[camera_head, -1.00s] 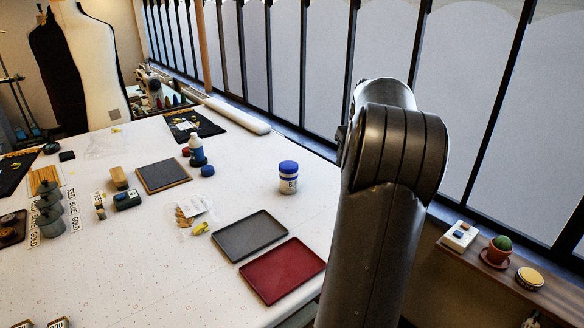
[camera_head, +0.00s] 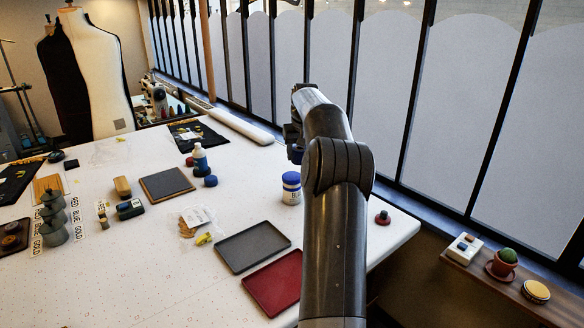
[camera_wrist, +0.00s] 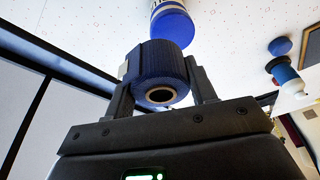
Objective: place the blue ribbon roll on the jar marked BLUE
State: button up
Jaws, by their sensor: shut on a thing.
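My gripper (camera_wrist: 160,88) is shut on a dark blue ribbon roll (camera_wrist: 165,62), its hole facing the wrist camera. In the head view the roll (camera_head: 296,154) shows partly behind my arm, above and slightly right of the jar's lid. The jar marked BLUE (camera_head: 290,196) is white with a blue lid and stands upright on the table; my arm is close on its right.
A grey tray (camera_head: 252,247) and a red tray (camera_head: 275,284) lie in front of the jar. A bottle (camera_head: 200,158) and a small blue round thing (camera_head: 210,181) stand to its left. A small red-topped thing (camera_head: 382,217) sits near the table's right corner.

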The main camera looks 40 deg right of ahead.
aim_at(292, 176)
jog(key=w+f, duration=0.1)
jog(key=w+a, duration=0.1)
jog(key=shift+w+a+f, duration=0.15)
jog(key=shift+w+f, duration=0.15)
jog(key=shift+f, duration=2.05)
jog(key=shift+f, duration=0.1)
jog(key=o, duration=1)
